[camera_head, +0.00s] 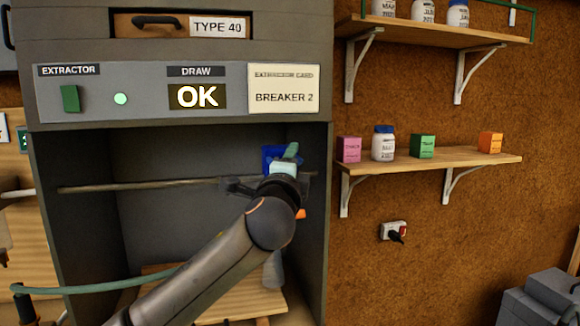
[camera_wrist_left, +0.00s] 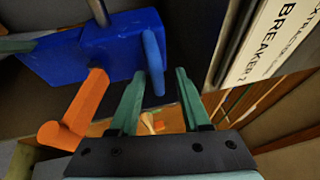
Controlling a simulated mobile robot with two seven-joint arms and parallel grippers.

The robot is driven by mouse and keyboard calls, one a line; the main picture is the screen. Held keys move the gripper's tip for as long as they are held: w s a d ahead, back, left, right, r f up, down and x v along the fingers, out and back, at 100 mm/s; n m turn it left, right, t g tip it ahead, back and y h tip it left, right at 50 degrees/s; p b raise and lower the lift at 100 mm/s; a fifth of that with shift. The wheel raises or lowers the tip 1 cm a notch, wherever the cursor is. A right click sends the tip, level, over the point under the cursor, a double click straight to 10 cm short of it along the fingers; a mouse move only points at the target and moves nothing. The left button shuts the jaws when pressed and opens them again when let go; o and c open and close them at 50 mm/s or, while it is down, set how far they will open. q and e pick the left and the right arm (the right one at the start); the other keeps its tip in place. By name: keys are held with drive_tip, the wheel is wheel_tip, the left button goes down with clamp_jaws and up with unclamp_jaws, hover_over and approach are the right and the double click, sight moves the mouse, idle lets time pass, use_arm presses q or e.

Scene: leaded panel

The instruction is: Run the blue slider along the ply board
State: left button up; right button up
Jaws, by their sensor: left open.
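The blue slider (camera_head: 268,153) is at the right end of a horizontal rod (camera_head: 140,186) inside the grey extractor hood, partly hidden by my left gripper (camera_head: 290,152). In the left wrist view the blue slider (camera_wrist_left: 90,50) is a block with a metal rod at its top, an orange angled arm (camera_wrist_left: 85,105) and a blue upright tab (camera_wrist_left: 152,62). My left gripper (camera_wrist_left: 161,76) is open, its green fingers pointing at the tab, which is close to the left finger. Contact cannot be told. A pale wooden board (camera_head: 245,302) lies low in the hood; whether it is the ply board is unclear.
The hood's right wall (camera_head: 316,250) stands close beside my left gripper. Above, the hood front has a display (camera_head: 197,96) reading OK and a BREAKER 2 card (camera_head: 283,92). A green hose (camera_head: 90,288) crosses low at left. A shelf (camera_head: 440,163) with small boxes is at right.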

use_arm(q)
drive_tip(key=shift+s+f, duration=0.25)
drive_tip(key=shift+s, duration=0.4)
drive_tip(key=s+a+f+b, duration=0.1)
drive_tip(key=s+b, duration=0.2)
drive_tip(key=s, duration=0.8)
drive_tip(key=shift+a+f, duration=0.2)
drive_tip(key=a+f+n+g+h+p, duration=0.1)
drive_tip(key=f+n+g, duration=0.15)
drive_tip(key=f, duration=0.95)
drive_tip(key=a+f+n+g, duration=0.1)
drive_tip(key=f+n+g, duration=0.15)
drive_tip(key=f, duration=0.85)
drive_tip(key=a+f+n+g+h+p, duration=0.15)
drive_tip(key=f+n, duration=0.25)
drive_tip(key=f, duration=0.8)
drive_tip(key=s+a+f+n+g+y, duration=0.1)
drive_tip(key=s+a+f+n, duration=0.3)
drive_tip(key=s+f, duration=0.8)
drive_tip(key=s+a+f+n+g+y, duration=0.1)
drive_tip(key=s+a+f+n, duration=0.4)
drive_tip(key=s+f, duration=0.7)
drive_tip(key=shift+s+a+f+g+p, duration=0.3)
drive_tip(key=shift+s+a+g+p, duration=0.15)
drive_tip(key=shift+s+a+g, duration=0.6)
